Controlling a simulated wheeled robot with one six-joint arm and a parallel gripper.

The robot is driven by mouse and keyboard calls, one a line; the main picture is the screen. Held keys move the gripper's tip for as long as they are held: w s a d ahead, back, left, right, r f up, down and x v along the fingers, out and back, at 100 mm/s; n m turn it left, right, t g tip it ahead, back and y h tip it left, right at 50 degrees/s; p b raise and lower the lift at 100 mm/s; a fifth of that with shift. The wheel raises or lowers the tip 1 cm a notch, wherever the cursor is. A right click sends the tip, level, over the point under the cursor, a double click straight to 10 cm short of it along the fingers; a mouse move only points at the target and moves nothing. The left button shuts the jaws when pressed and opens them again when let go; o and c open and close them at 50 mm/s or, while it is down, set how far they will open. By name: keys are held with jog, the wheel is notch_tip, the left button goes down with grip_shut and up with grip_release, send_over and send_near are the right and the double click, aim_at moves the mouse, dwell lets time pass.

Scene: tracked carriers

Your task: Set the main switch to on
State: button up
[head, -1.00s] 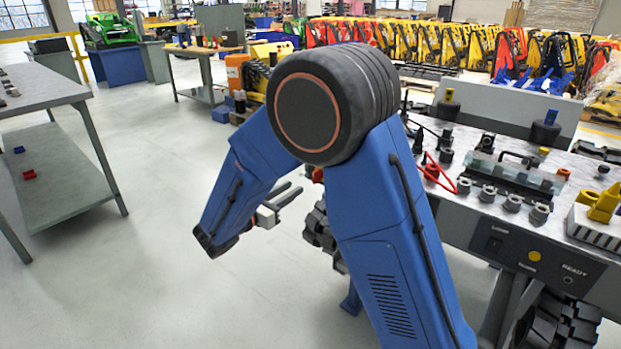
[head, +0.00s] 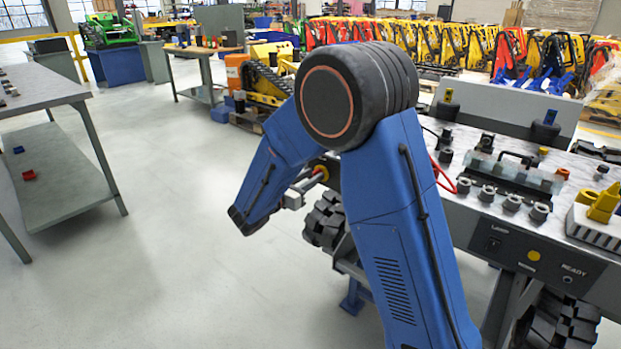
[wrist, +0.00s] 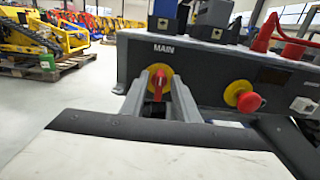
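The main switch (wrist: 157,81) is a red handle on a yellow round plate, under the label MAIN on the dark end panel of the bench. Its handle looks about upright in the wrist view. In the head view the switch (head: 321,172) shows partly behind my arm. My gripper (wrist: 157,88) is open, its two grey fingers pointing at the switch, one on each side of the handle. I cannot tell whether they touch it. In the head view my gripper (head: 306,186) shows in part, close to the switch.
A red mushroom button (wrist: 249,102) on a yellow base sits right of the switch on the same panel. A red cable (wrist: 280,32) lies above it. A dark track (head: 323,222) is below the bench end. The floor to the left is clear.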

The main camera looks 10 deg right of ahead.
grip_shut()
jog(key=shift+m, duration=0.3)
jog(key=shift+s+d+f+m, duration=0.1)
jog(key=shift+s+f+m, duration=0.1)
jog(key=shift+m, duration=2.65)
jog(key=shift+s+d+f+m, duration=0.15)
jog(key=shift+f+m, duration=0.05)
jog(key=shift+m, duration=2.6)
jog(key=shift+s+d+f+m, duration=0.1)
jog(key=shift+s+f+m, duration=0.1)
jog(key=shift+m, duration=2.65)
grip_release()
